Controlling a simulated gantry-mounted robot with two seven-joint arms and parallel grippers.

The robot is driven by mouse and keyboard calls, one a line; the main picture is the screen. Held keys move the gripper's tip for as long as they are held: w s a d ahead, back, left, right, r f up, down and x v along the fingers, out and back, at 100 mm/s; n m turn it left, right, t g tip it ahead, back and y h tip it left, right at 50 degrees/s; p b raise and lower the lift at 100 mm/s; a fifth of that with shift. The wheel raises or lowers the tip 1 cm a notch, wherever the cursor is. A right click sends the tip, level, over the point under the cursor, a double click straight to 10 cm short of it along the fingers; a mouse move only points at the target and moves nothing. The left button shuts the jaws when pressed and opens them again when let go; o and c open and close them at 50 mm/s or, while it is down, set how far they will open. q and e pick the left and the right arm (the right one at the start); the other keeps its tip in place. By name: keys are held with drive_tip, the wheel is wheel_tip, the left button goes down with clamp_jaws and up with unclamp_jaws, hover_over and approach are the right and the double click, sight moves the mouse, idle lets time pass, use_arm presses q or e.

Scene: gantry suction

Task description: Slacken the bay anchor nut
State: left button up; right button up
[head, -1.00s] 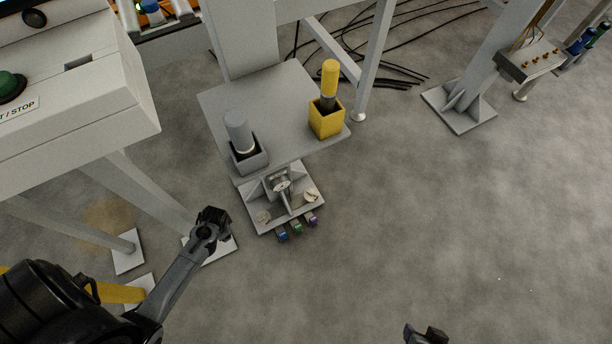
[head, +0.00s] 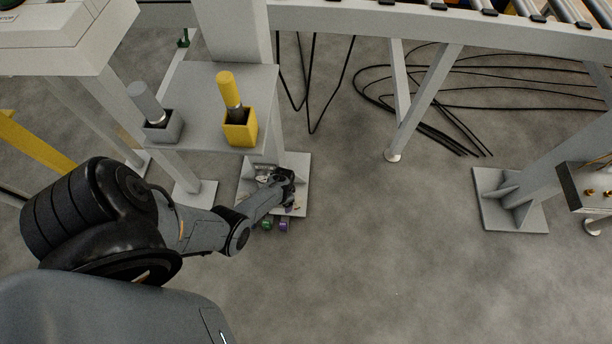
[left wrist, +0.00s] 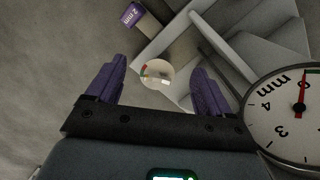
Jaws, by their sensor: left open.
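My left gripper (head: 285,183) is over the footplate (head: 298,163) of the post that carries the grey shelf. In the left wrist view the gripper (left wrist: 156,84) is open, with its two purple fingertips apart. A small round pale part (left wrist: 157,73) with red and green marks shows between the fingertips, beside the plate's ribs. I cannot tell whether it is the anchor nut, or how far below the fingertips it lies. The gripper hides much of the footplate in the head view. My right gripper is not in view.
A dial gauge (left wrist: 290,118) marked mm stands close on the right. A purple "2 mm" piece (left wrist: 135,15) shows beyond; green (head: 266,224) and purple (head: 283,226) pieces lie at the plate's front. The shelf (head: 195,90) above holds grey (head: 163,128) and yellow (head: 240,130) holders.

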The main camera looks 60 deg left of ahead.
use_arm(q)
wheel_tip(320, 180, up, 2)
hover_over(296, 201)
drive_tip(key=s, duration=0.2)
drive_tip(key=w+t+b, duration=0.1)
drive_tip(key=w, duration=0.1)
drive_tip(key=f+b, duration=0.3)
drive_tip(key=f, duration=0.1)
drive_tip(key=f+b, duration=0.4)
drive_tip(key=shift+s+a+f, duration=0.15)
drive_tip(key=shift+a+f, duration=0.05)
drive_tip(key=shift+f+b, duration=0.45)
drive_tip(key=shift+f, duration=0.15)
drive_tip(key=shift+f+b, duration=0.3)
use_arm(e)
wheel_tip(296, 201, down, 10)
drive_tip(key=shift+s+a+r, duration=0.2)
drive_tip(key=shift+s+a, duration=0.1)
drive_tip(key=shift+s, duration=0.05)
use_arm(q)
drive_tip(key=c, duration=1)
drive_tip(key=shift+c, duration=0.2)
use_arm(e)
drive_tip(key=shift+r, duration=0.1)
